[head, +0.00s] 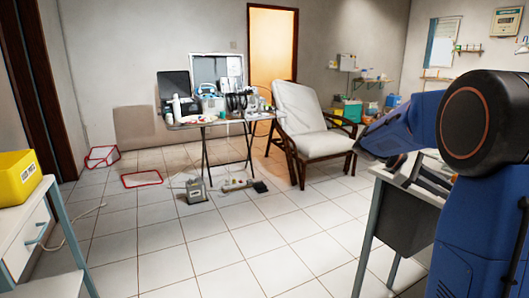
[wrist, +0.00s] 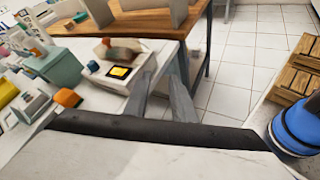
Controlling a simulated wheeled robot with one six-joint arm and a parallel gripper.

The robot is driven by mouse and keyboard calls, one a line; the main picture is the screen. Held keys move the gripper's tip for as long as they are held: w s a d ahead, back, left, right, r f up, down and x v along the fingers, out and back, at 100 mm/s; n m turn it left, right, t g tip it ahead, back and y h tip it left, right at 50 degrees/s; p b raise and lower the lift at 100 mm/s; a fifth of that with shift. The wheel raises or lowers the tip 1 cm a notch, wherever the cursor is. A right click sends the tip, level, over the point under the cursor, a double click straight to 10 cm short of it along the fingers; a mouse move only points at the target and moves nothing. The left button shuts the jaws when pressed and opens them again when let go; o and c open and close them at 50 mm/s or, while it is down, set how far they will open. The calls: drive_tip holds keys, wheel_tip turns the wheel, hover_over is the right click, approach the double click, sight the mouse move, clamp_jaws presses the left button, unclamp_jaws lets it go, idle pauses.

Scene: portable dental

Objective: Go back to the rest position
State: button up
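My gripper (wrist: 163,82) shows in the wrist view as two grey fingers with a gap between them, with nothing between them. It is over the edge of a white-topped table (wrist: 165,60). In the head view my blue arm is at the right, bent over the same side of the room, and the gripper is partly hidden among dark parts above a desk (head: 405,222).
In the wrist view a device with a yellow label (wrist: 120,72), a teal box (wrist: 60,68) and small boxes crowd the table at left. Wooden crates (wrist: 296,70) stand at right.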

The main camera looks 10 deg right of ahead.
drive_tip(key=s+a+f+m+t+y, duration=0.2)
drive_tip(key=s+a, duration=0.4)
drive_tip(key=a, duration=0.4)
drive_tip(key=s+a+f+m+t+y, duration=0.2)
drive_tip(key=s+a+f+t+y, duration=0.3)
drive_tip(key=a, duration=0.5)
drive_tip(key=s+a+f+m+t+y, duration=0.2)
drive_tip(key=s+a+f+t, duration=0.3)
drive_tip(key=s+a, duration=0.4)
drive_tip(key=shift+a+f+t+y, duration=0.15)
drive_tip(key=shift+a+t+y, duration=0.25)
drive_tip(key=shift+a+y, duration=0.6)
